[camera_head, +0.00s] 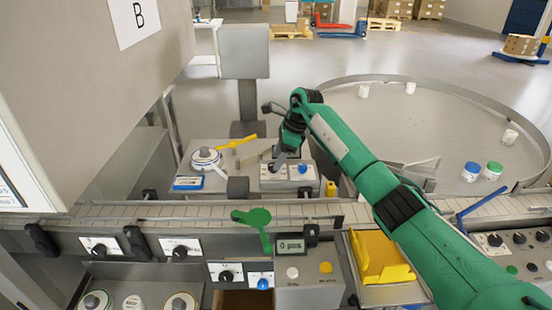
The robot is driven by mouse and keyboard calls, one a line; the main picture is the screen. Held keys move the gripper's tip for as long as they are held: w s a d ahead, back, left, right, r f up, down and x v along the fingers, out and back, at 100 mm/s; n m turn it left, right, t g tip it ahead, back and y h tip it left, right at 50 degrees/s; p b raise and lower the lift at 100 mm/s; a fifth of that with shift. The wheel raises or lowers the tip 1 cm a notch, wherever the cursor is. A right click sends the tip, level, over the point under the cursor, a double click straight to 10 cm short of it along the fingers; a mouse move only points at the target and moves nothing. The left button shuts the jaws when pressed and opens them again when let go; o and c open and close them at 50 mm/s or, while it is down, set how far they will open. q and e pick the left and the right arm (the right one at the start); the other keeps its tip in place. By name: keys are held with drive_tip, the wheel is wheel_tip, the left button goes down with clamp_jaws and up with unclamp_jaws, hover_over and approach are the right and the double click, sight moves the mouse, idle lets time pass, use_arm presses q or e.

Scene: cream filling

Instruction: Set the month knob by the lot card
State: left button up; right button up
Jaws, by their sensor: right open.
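My right gripper (278,161), on the green arm from the right, points down over the panel box behind the conveyor. It is open, with its tips close to a white dial plate (268,184); I cannot tell whether they touch the knob there, which is mostly hidden. A blue knob (302,169) sits on the plate to the right. A small white and blue card (187,183) lies on the left of the same box; its print is too small to read, and I cannot tell whether it is the lot card. My left gripper is out of view.
The conveyor (130,211) crosses in front of the box. A white dispenser with a yellow lever (236,142) stands behind the card. A green paddle (253,218), a display (290,247) and a yellow tray (378,262) are at the front. A round table (425,125) holds several jars.

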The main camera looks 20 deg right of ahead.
drive_tip(key=shift+x, duration=1.1)
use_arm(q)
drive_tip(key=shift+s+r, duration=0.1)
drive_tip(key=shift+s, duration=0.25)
use_arm(e)
drive_tip(key=c, duration=1)
drive_tip(key=shift+o, duration=0.2)
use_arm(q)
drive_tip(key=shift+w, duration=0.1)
